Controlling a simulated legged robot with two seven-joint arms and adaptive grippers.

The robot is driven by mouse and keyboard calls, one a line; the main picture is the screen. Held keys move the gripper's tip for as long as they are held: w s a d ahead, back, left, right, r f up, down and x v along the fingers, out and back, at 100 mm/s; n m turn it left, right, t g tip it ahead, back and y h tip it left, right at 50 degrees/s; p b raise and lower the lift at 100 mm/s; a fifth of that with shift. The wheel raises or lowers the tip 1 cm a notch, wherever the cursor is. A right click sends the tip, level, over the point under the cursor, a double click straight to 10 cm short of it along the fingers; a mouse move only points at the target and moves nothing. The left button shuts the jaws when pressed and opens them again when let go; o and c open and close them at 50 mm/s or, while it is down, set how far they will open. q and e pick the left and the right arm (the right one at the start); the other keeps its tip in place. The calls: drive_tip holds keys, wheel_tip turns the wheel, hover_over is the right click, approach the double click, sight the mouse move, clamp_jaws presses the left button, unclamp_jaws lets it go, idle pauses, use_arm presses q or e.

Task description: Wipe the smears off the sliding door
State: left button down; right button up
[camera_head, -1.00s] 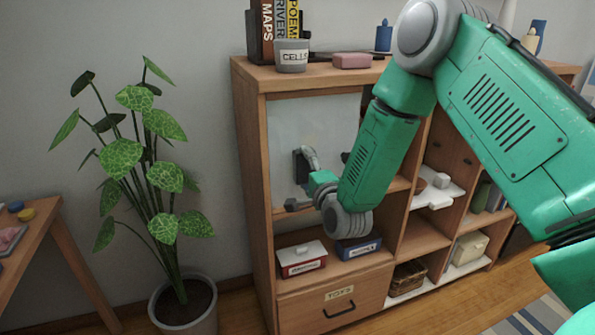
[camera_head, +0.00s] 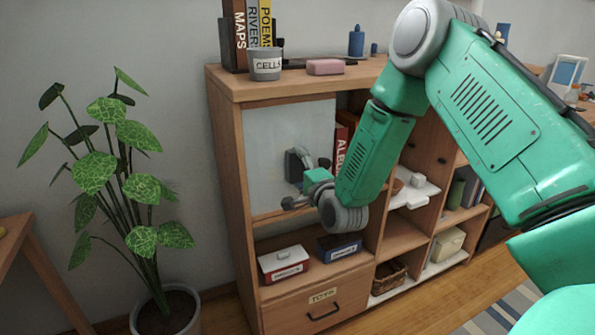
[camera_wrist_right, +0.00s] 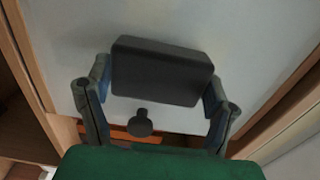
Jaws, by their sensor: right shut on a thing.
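The sliding door (camera_head: 262,135) is a pale, whitish panel at the upper left of the wooden shelf unit. My right gripper (camera_head: 303,180) is in front of it, its fingers on both sides of a dark block (camera_head: 293,165). In the right wrist view the dark block (camera_wrist_right: 160,72) is held between the fingers, close to the pale panel (camera_wrist_right: 180,25); whether it touches cannot be told. A round dark knob (camera_wrist_right: 142,122) shows below the block. My left gripper is not in view.
On the unit's top are books (camera_head: 250,30), a grey "CELLS" cup (camera_head: 265,64), a pink block (camera_head: 325,67) and a blue bottle (camera_head: 356,42). Below the door are a red-and-white box (camera_head: 283,263) and a blue box (camera_head: 339,247). A potted plant (camera_head: 120,180) stands left.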

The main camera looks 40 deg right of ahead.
sight(291, 159)
drive_tip(key=shift+r, duration=0.65)
drive_tip(key=shift+w+a+f, duration=0.15)
drive_tip(key=shift+w+a, duration=0.05)
drive_tip(key=shift+a, duration=0.5)
drive_tip(key=shift+w+a+b, duration=0.25)
drive_tip(key=shift+a, duration=0.8)
drive_tip(key=shift+w+a+b, duration=0.25)
drive_tip(key=shift+a, duration=0.8)
drive_tip(key=shift+w+a+b, duration=0.25)
drive_tip(key=shift+a, duration=0.9)
drive_tip(key=shift+r+p, duration=0.75)
drive_tip(key=shift+r, duration=0.35)
drive_tip(key=shift+s+d+f, duration=0.1)
drive_tip(key=shift+s+d, duration=0.05)
drive_tip(key=shift+d, duration=0.6)
drive_tip(key=shift+s+d, duration=0.25)
drive_tip(key=shift+d, duration=0.8)
drive_tip(key=shift+s+d, duration=0.25)
drive_tip(key=shift+d, duration=0.75)
drive_tip(key=shift+s+d+p, duration=0.15)
drive_tip(key=shift+d+p, duration=0.05)
drive_tip(key=shift+d, duration=0.4)
drive_tip(key=shift+s+d+p, duration=0.15)
drive_tip(key=shift+d, duration=0.45)
